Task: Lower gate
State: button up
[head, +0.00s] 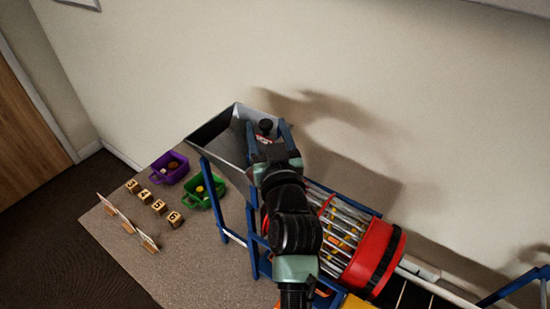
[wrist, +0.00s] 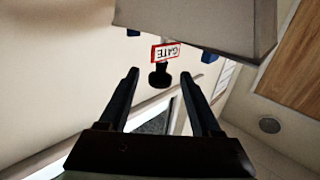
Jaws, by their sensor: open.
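The gate's black knob (wrist: 160,76) shows in the wrist view under a red-edged white GATE label (wrist: 166,52) that appears upside down. The knob also shows in the head view (head: 265,126), at the grey metal hopper (head: 228,143). My gripper (wrist: 160,74) is open, with one dark blue finger on each side of the knob in the picture. I cannot tell whether the knob is fully between the fingers in depth. In the head view my gripper (head: 267,128) is over the hopper's right side, and my arm hides part of the machine below. The gate plate itself is not clear.
A red-ringed drum (head: 371,257) with bars lies right of my arm on a blue frame (head: 221,232). Purple (head: 168,168) and green (head: 204,190) bins, several numbered wooden blocks (head: 159,206) and small upright cards stand on the table (head: 185,265) at left. A wall rises behind.

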jog(key=s+d+b, duration=0.1)
jog(key=s+b, duration=0.2)
jog(key=s, duration=0.8)
jog(key=shift+d, duration=0.35)
jog(key=shift+s, duration=0.1)
